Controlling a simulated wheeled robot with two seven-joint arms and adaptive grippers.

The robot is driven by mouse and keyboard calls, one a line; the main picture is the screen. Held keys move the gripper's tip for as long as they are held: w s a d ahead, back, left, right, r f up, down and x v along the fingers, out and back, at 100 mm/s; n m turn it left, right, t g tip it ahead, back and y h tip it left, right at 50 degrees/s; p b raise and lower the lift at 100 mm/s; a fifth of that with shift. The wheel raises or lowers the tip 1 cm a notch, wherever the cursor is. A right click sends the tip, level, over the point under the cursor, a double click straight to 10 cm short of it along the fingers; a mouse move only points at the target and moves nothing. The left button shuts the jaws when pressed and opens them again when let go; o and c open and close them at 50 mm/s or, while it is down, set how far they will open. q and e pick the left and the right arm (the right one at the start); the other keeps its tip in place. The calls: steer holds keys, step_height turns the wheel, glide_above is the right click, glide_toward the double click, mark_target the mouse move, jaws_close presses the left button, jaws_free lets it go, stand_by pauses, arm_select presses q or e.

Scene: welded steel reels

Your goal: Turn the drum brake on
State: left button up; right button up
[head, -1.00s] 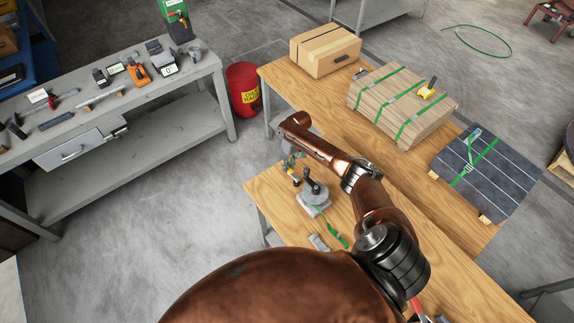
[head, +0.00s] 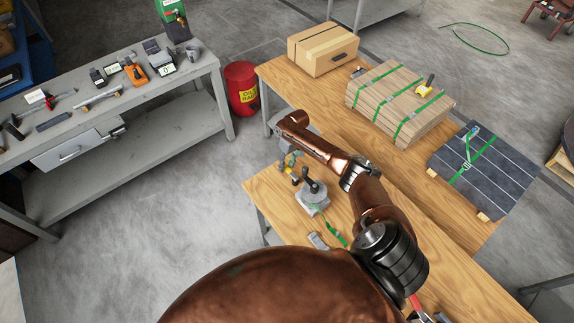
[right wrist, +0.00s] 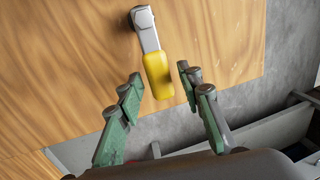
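A lever with a grey metal arm and a yellow grip (right wrist: 158,76) stands out over the wooden table in the right wrist view. Its grey pivot end is at the top and the yellow grip points down. My right gripper (right wrist: 160,84) is open, with one green finger on each side of the grip's lower part and visible gaps between. In the head view my right gripper (head: 289,162) is small at the table's near left edge, beside the small yellow grip (head: 295,179). The drum itself cannot be made out. My left gripper is not in view.
A grey device with a black knob (head: 313,199) stands on the wooden table (head: 272,196) close to my right gripper. A cardboard box (head: 322,50), strapped boards (head: 398,98) and dark strapped panels (head: 488,178) lie farther off. A red bin (head: 240,84) stands on the floor.

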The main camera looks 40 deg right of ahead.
step_height(320, 180, up, 12)
steer(key=d, duration=0.2)
steer(key=shift+d+f, duration=0.15)
steer(key=shift+d, duration=0.05)
steer(key=f, duration=0.4)
steer(key=a+f, duration=0.1)
steer(key=f, duration=0.3)
steer(key=a+f, duration=0.1)
steer(key=f, duration=0.2)
steer(key=shift+a+f, duration=0.2)
steer(key=shift+f, duration=0.2)
